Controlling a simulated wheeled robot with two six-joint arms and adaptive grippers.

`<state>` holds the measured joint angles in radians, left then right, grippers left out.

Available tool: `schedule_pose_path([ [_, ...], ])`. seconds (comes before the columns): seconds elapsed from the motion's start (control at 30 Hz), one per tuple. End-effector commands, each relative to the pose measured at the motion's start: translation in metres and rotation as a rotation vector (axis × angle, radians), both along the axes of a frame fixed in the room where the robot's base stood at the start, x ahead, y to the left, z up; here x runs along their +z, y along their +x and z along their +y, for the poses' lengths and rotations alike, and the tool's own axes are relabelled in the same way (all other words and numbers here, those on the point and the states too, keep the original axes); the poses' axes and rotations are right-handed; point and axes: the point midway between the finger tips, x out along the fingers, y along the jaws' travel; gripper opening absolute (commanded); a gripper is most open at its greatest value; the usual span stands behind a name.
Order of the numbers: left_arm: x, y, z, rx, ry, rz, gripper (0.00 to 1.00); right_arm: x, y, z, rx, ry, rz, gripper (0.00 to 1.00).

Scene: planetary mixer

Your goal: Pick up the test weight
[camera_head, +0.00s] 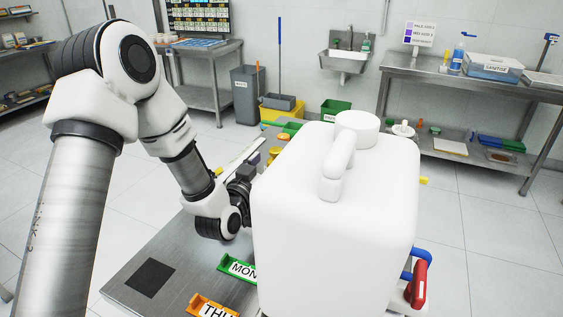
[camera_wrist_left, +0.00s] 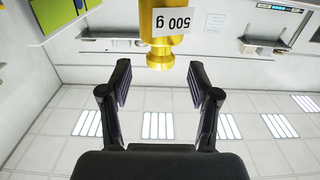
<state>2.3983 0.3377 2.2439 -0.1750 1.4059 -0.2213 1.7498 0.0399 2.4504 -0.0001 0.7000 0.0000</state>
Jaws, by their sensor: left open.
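The test weight (camera_wrist_left: 158,52) is a gold cylinder with a white "500 g" label that appears upside down at the top of the left wrist view. A small gold shape (camera_head: 275,152) left of the white canister in the head view may be the same weight. My left gripper (camera_wrist_left: 158,80) is open, with its two dark fingers spread and nothing between them. The weight lies ahead of the fingertips, roughly centred between them; I cannot tell the exact gap. In the head view my left gripper (camera_head: 243,182) is partly hidden behind the canister. My right gripper is not in view.
A large white canister (camera_head: 335,230) stands close in front and hides much of the steel table (camera_head: 185,262). A green "MON" holder (camera_head: 238,267) and an orange "THU" holder (camera_head: 212,306) lie on its near part. A red and blue item (camera_head: 418,285) is at the right.

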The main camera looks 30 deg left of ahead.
Motion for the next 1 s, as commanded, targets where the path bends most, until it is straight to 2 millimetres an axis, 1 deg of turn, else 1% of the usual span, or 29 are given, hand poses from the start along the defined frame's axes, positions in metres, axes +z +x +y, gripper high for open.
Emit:
schedule_pose_path([
  [0.03,0.003,0.007,0.0,0.0,0.001,-0.001,0.62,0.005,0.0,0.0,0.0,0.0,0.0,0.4],
  [0.17,0.004,0.028,0.002,0.0,0.002,0.0,0.62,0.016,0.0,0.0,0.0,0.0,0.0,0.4],
  [0.2,0.004,0.036,0.003,-0.001,0.002,0.0,0.62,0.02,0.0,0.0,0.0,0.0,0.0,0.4],
  [0.3,0.002,0.051,0.004,-0.001,0.001,0.0,0.62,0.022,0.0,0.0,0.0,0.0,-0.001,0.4],
  [0.4,-0.001,0.056,0.004,-0.001,0.0,0.002,0.62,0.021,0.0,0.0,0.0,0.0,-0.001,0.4],
  [0.53,-0.001,0.055,0.004,-0.001,-0.001,0.002,0.62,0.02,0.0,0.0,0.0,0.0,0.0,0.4],
  [0.57,-0.001,0.055,0.004,-0.001,-0.001,0.002,0.58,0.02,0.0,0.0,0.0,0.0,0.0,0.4],
  [0.6,-0.001,0.055,0.004,-0.001,-0.001,0.002,0.44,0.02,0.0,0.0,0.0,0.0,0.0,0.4],
  [0.67,-0.001,0.055,0.004,-0.001,-0.001,0.002,0.23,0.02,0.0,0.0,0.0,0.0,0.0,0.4],
  [0.7,-0.001,0.055,0.004,-0.001,-0.001,0.002,0.09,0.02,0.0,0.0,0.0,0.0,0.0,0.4],
  [0.73,-0.001,0.055,0.004,-0.001,-0.001,0.002,0.0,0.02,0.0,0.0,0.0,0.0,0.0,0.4],
  [1.0,-0.001,0.055,0.004,-0.001,0.0,0.001,0.0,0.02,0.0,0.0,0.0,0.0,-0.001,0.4],
])
